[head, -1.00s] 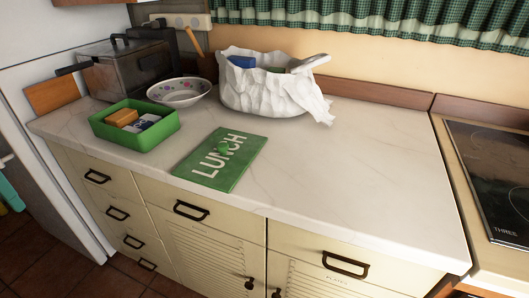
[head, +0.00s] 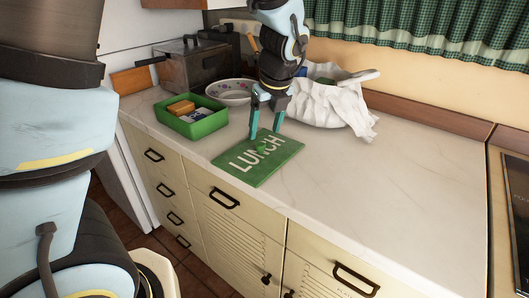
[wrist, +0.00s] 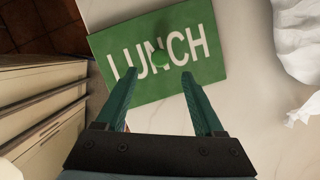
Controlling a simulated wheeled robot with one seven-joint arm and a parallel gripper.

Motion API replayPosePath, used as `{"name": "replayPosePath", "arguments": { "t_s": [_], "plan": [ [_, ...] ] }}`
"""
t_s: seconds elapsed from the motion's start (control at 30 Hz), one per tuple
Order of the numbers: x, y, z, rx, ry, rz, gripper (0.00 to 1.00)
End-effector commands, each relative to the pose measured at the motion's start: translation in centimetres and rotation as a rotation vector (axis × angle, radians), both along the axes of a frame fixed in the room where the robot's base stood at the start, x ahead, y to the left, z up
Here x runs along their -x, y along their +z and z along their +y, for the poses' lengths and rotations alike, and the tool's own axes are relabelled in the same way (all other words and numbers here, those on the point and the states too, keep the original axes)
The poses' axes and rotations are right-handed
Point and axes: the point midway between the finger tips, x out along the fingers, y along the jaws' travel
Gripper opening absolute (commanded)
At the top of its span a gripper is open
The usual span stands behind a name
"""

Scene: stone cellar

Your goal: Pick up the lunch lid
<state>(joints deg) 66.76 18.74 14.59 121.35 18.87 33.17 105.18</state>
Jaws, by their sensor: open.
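The lunch lid (head: 259,161) is a flat green rectangle with white LUNCH lettering. It lies on the counter near the front edge. My gripper (head: 265,135) is open and points down above the lid.
A green box (head: 205,127) with several items stands left of the lid. Behind are a patterned bowl (head: 229,98), a metal appliance (head: 198,72) and a white crumpled bag (head: 335,105). The counter (head: 400,170) to the right is clear.

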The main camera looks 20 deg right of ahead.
Motion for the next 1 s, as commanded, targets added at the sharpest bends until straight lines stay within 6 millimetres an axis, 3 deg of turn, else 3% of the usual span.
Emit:
{"name": "replayPosePath", "arguments": {
  "t_s": [0.23,0.5,0.83,1.0],
  "plan": [
    [-0.7,-1.5,0.1,-0.002,0.003,0.001,0.70],
    [-1.9,-4.7,0.1,-0.002,0.002,0.002,0.70],
    [-2.1,-5.5,0.1,0.002,0.003,0.001,0.70],
    [-2.1,-5.4,0.1,0.002,0.003,0.001,0.53]
  ]
}}
